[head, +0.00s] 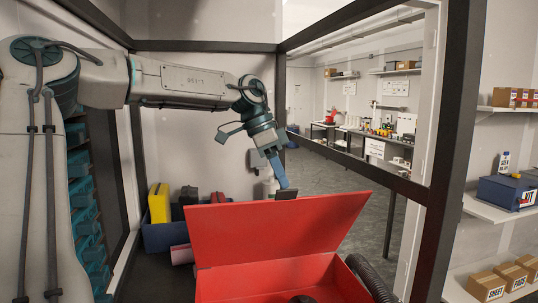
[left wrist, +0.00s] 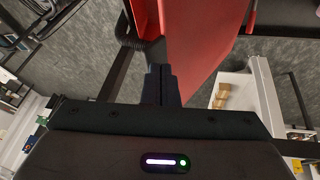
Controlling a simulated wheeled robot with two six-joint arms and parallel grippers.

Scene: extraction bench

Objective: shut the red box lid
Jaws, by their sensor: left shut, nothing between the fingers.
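The red box (head: 335,282) stands at the bottom centre of the head view. Its red lid (head: 265,235) is open and stands up, tilted. A dark object lies inside the box, mostly cut off by the picture edge. My left gripper (head: 285,193) is at the lid's upper edge, on the far side, with its fingertips partly hidden. In the left wrist view its dark fingers (left wrist: 160,84) are together and empty, close to the red lid (left wrist: 207,50); whether they touch it I cannot tell. My right gripper is out of view.
A black corrugated hose (head: 371,278) lies right of the box. A blue bin (head: 165,236) with yellow, black and red cases stands at left. Dark frame posts (head: 452,150) enclose the bench. Shelves with cartons (head: 487,286) and a blue toolbox (head: 507,192) are at right.

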